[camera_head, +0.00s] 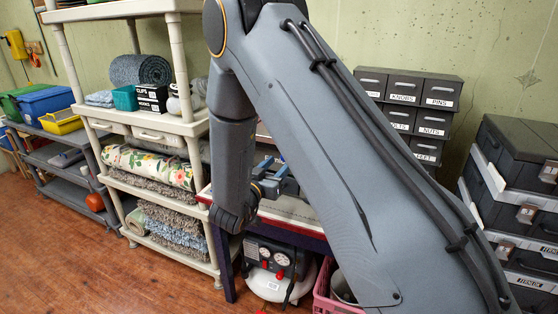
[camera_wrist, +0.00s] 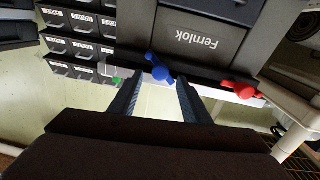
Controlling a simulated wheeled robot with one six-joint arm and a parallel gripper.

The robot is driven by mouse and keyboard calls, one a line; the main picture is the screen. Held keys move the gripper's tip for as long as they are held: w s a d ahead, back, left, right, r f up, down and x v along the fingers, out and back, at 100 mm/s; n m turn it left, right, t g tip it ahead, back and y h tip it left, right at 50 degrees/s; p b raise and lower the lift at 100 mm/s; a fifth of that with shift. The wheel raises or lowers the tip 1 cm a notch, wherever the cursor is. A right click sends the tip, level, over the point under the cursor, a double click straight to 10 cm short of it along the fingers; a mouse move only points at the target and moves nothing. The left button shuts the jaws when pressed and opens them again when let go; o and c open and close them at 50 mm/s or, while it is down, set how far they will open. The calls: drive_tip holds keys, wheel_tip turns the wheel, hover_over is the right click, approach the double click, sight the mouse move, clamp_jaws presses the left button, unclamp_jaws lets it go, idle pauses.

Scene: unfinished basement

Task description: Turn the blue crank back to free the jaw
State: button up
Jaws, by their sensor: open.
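The blue crank (camera_wrist: 159,68) is a small knobbed piece in the wrist view, at the lower edge of a dark unit marked "Fernlok" (camera_wrist: 200,35). My gripper (camera_wrist: 158,88) is open, with one dark finger on each side below the crank. The crank appears between and just beyond the fingertips; I cannot tell whether they touch it. I cannot clearly make out the jaw. In the head view a blue-grey mechanism (camera_head: 284,181) shows at the workbench, partly hidden by my arm; I cannot tell whether it is my gripper or a fixture.
A red knob (camera_wrist: 240,89) and a small green piece (camera_wrist: 117,80) flank the crank. The workbench (camera_head: 296,208) has a compressor (camera_head: 272,284) and a pink crate (camera_head: 325,298) below. A shelf (camera_head: 190,127) stands left; labelled drawers (camera_head: 437,91) and stacked toolboxes (camera_head: 515,190) stand right.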

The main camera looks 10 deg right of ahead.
drive_tip(key=shift+p+x, duration=0.3)
drive_tip(key=shift+x, duration=1.4)
drive_tip(key=c, duration=1)
drive_tip(key=shift+c, duration=0.2)
drive_tip(key=n+p, duration=0.2)
drive_tip(key=n, duration=0.9)
drive_tip(key=n+t+p, duration=0.1)
drive_tip(key=n+p, duration=0.2)
drive_tip(key=n, duration=0.8)
drive_tip(key=shift+w+f+y, duration=0.1)
drive_tip(key=shift+f+y, duration=0.05)
drive_tip(key=shift+y, duration=0.25)
drive_tip(key=shift+n, duration=0.4)
